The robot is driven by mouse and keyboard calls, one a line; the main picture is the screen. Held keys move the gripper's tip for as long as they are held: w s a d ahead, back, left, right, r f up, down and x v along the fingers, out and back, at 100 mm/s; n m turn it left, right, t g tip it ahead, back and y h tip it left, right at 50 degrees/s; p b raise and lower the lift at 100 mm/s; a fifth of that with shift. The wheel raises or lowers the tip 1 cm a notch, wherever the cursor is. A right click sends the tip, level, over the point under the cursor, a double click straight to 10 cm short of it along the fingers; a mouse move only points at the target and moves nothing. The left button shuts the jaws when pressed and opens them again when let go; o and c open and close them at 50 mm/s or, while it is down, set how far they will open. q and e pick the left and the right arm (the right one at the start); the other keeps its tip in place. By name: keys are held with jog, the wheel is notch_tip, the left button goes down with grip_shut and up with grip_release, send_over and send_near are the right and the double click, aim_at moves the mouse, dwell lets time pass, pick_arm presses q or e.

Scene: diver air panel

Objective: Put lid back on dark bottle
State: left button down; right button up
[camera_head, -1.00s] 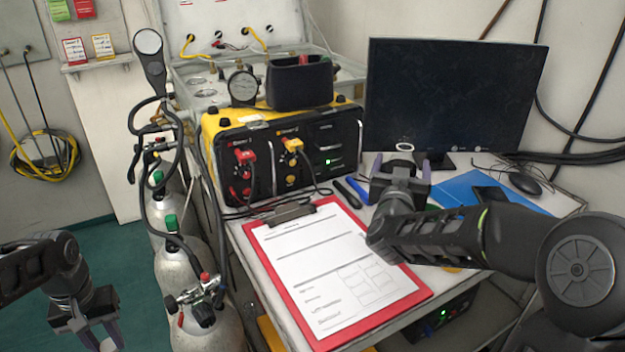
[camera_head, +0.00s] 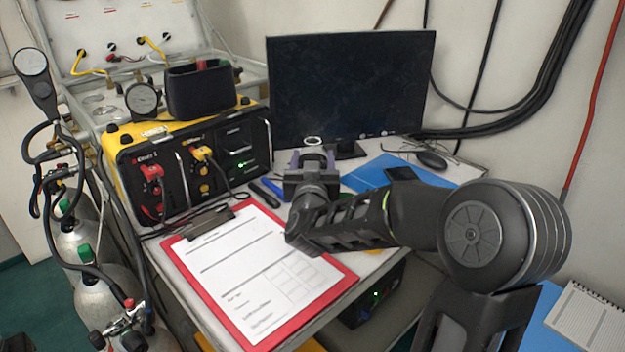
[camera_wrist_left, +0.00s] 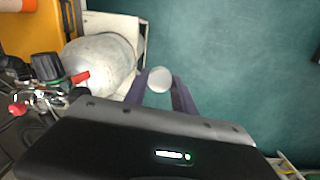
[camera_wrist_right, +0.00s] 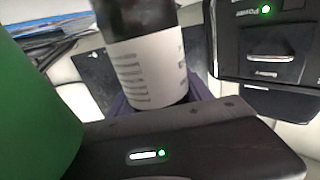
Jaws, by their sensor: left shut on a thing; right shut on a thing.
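My right gripper (camera_head: 312,160) is over the desk in front of the monitor. In the right wrist view it is shut on the dark bottle (camera_wrist_right: 138,20), which has a white label (camera_wrist_right: 150,72). In the head view a pale ring (camera_head: 312,141) shows just above its fingertips, seemingly the bottle's top; the bottle's body is hidden there. My left gripper (camera_wrist_left: 158,90) is shut on a small, round, pale grey thing (camera_wrist_left: 159,79), which looks like the lid. It is held over the green floor, apart from the bottle. The left gripper is outside the head view.
A red clipboard (camera_head: 345,277) lies at the desk's front. The yellow-black air panel (camera_head: 190,165) stands left of my right gripper, the monitor (camera_head: 350,85) behind it. A large green object (camera_wrist_right: 35,100) is close by in the right wrist view. Gas cylinders (camera_head: 100,290) stand at left.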

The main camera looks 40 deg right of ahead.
grip_shut()
jog(key=shift+r, duration=0.1)
